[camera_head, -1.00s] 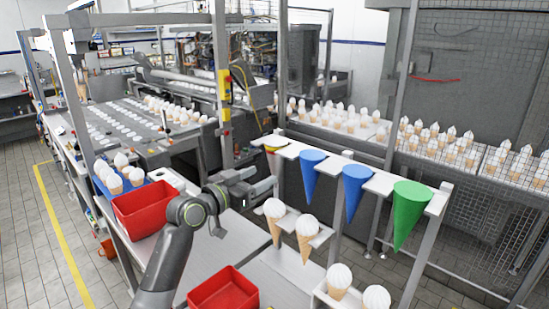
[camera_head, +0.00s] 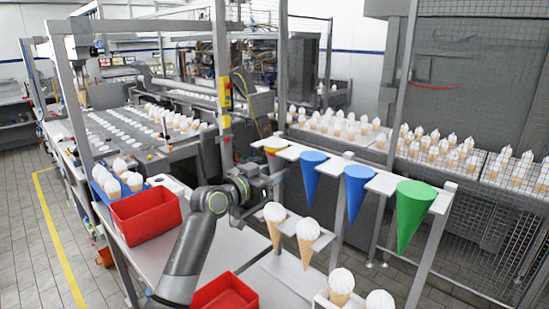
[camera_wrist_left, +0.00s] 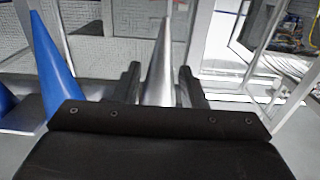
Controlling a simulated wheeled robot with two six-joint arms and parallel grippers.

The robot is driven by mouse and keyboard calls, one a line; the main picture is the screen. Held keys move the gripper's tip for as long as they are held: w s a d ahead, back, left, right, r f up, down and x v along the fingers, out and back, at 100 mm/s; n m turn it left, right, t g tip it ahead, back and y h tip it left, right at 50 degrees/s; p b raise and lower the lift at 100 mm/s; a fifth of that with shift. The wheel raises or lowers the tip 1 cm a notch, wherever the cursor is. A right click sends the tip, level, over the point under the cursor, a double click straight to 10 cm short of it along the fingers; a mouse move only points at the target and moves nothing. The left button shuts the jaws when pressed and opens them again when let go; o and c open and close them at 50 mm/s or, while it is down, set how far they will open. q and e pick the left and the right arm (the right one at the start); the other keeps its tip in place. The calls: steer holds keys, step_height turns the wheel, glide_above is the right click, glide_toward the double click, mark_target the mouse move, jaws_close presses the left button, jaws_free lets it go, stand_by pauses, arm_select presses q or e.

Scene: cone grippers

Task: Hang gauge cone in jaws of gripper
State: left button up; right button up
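In the left wrist view, where things appear upside down, the silver cone (camera_wrist_left: 160,60) stands between my two fingers (camera_wrist_left: 157,87). A gap shows on both sides, so the gripper is open. Whether the cone is fully between the fingers or just beyond them, I cannot tell. My right gripper is not in view.
Two blue cones (camera_head: 312,178) (camera_head: 357,190) and a green cone (camera_head: 412,212) hang along the rail. Below, ice cream cones (camera_head: 308,240) sit in a lower holder. Red bins (camera_head: 145,216) (camera_head: 225,294) stand on the left worktable. Bare tabletop (camera_head: 245,242) lies between.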

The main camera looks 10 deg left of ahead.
arm_select(q)
steer(key=c, duration=0.5)
steer(key=shift+r, duration=0.15)
steer(key=shift+r, duration=0.3)
steer(key=shift+s+a+p, duration=0.1)
steer(key=shift+s+p, duration=0.05)
steer(key=shift+p, duration=0.15)
steer(key=shift+p+v, duration=0.3)
steer(key=shift+v, duration=0.55)
steer(key=p+v, duration=0.1)
steer(key=v, duration=0.5)
steer(key=shift+s+p, duration=0.25)
steer(key=shift+p, duration=0.05)
